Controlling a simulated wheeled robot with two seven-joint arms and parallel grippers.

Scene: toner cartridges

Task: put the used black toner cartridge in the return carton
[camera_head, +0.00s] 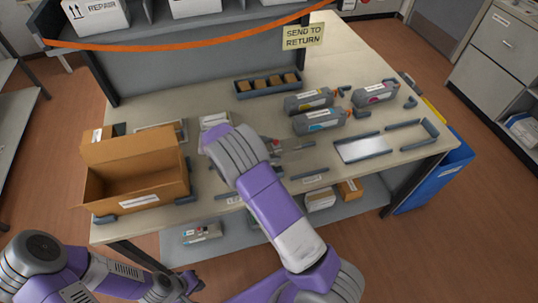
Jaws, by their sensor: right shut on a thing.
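The open brown return carton (135,182) stands on the left of the table with its flap raised. My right arm reaches over the table's middle, and its hand hides what lies beneath it. My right gripper (284,146) is shut on a grey thing, largely hidden; I cannot tell if it is the used black cartridge. A cyan-labelled cartridge (321,122), a magenta-labelled cartridge (375,92) and another grey cartridge (307,102) lie at the right; the last one's colour is unclear. My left gripper (188,284) is low in front of the table, its jaws not clear.
A white pad (362,149) between grey rails is bare at the right. A dark tray (268,86) of brown blocks sits at the back, near the "SEND TO RETURN" sign (303,36). A blue bin (435,175) stands right of the table. Small boxes sit on the lower shelf.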

